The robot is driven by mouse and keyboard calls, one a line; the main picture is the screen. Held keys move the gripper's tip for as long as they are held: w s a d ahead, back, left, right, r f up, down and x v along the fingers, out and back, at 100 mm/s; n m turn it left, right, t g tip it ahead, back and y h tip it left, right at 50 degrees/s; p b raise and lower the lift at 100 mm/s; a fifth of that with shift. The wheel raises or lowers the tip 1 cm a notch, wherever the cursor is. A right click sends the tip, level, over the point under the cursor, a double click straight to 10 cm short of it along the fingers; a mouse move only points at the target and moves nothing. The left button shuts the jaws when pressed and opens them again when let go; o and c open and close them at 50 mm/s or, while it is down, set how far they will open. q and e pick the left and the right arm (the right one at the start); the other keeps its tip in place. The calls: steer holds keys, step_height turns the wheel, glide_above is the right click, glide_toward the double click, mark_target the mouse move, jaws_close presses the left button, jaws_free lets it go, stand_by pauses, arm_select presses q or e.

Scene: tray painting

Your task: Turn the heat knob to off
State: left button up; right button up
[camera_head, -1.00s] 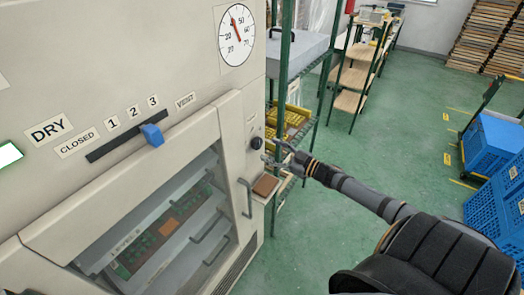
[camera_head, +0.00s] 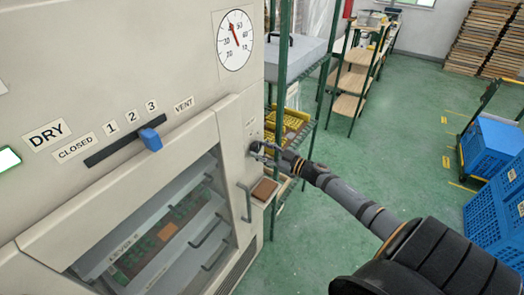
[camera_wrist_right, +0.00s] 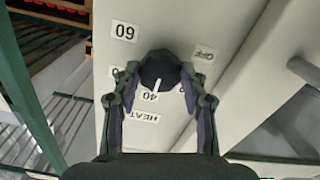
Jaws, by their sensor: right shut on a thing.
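The heat knob (camera_wrist_right: 158,72) is a black round knob with a white pointer line on the cabinet's pale side panel. In the right wrist view its pointer is toward the label 40, and an OFF label (camera_wrist_right: 204,53) is up and right of it. A HEAT label (camera_wrist_right: 144,117) is below it. My right gripper (camera_head: 258,149) is shut on the knob, one finger on each side in the wrist view (camera_wrist_right: 160,88). In the head view the knob is mostly hidden by the fingers. My left gripper is not in view.
The drying cabinet (camera_head: 120,60) fills the left, with a blue slider (camera_head: 151,139), a dial gauge (camera_head: 235,40) and a door handle (camera_head: 244,203). A green-posted shelf (camera_head: 290,75) stands behind. Blue crates (camera_head: 490,146) are at right.

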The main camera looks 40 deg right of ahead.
steer(key=shift+c, duration=1.2)
steer(key=shift+n, duration=0.3)
steer(key=n+b, duration=0.1)
steer(key=n, duration=0.4)
steer(key=shift+n+b, duration=0.3)
steer(key=shift+b, duration=0.1)
steer(key=n+b, duration=0.1)
steer(key=n, duration=0.3)
steer(key=n+b, duration=0.1)
steer(key=n, duration=0.7)
steer(key=shift+n, duration=0.3)
steer(key=n, duration=0.5)
steer(key=shift+r+b, duration=0.1)
steer(key=shift+b, duration=0.25)
